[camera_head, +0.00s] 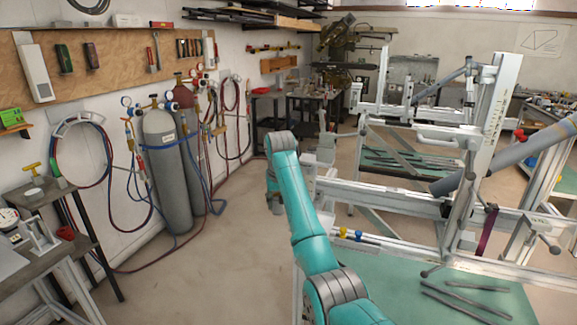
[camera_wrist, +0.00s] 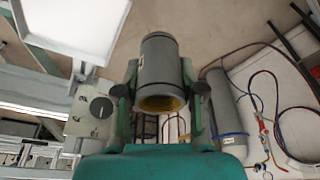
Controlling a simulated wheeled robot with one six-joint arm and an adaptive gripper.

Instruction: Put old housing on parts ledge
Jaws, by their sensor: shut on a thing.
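The old housing (camera_wrist: 160,62) is a short grey tube with a yellowish inner bore, seen near the middle of the wrist view. My gripper (camera_wrist: 160,75) has one green-and-grey finger on each side of it and is shut on it. The housing's open end faces the camera, and nothing is seen touching it besides the fingers. In the head view my teal arm reaches up beside the frame jig (camera_head: 410,195); the gripper and housing are not clearly visible there. I cannot tell for certain which surface is the parts ledge. A white flat panel (camera_wrist: 78,25) shows at upper left in the wrist view.
The jig's white rails and a slanted grey tube (camera_head: 520,155) fill the right side. Grey gas cylinders (camera_head: 168,170) with hoses stand by the left wall. A bench (camera_head: 40,240) stands at far left. The floor between the cylinders and my arm is clear.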

